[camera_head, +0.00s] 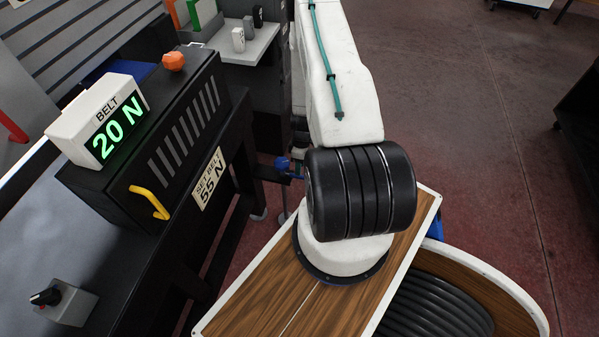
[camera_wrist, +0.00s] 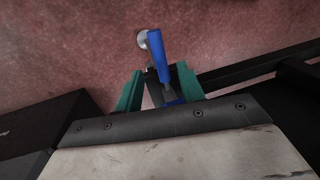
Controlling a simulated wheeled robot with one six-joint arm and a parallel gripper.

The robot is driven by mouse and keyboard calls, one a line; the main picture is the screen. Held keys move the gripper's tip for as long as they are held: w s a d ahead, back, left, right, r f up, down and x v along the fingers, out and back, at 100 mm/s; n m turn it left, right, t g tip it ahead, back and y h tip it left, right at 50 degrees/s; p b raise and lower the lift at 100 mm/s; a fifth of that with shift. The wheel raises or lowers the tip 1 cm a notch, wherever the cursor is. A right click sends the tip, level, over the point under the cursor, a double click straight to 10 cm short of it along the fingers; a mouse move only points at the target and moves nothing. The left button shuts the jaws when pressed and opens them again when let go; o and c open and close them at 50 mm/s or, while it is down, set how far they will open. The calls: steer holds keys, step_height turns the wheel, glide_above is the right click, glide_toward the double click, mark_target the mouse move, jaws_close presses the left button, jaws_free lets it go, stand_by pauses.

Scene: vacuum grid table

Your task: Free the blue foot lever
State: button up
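The blue foot lever (camera_wrist: 157,57) shows in the wrist view, low over the reddish floor with a pale round foot beside its top end. My gripper (camera_wrist: 160,78) has its two green fingers apart, one on each side of the lever's lower part. I see gaps between the fingers and the lever, so it does not look clamped. More blue shows lower between the fingers, partly hidden by the gripper body. In the head view a blue knob-like part (camera_head: 283,163) shows by the table leg; I cannot tell if it is the same lever. My gripper is hidden there behind my arm.
The dark table (camera_head: 190,215) on the left carries a BELT display (camera_head: 100,120) reading 20 N, a "SET BELT 55 N" sign (camera_head: 209,179), a yellow handle (camera_head: 150,202), an orange knob (camera_head: 174,61) and a switch box (camera_head: 67,302). Dark rails flank the gripper.

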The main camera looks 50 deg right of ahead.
steer(key=shift+s+a+f, duration=0.1)
steer(key=shift+a+f, duration=0.1)
steer(key=shift+f, duration=0.8)
steer(key=shift+a+f, duration=0.2)
steer(key=shift+f, duration=0.75)
jaws_close()
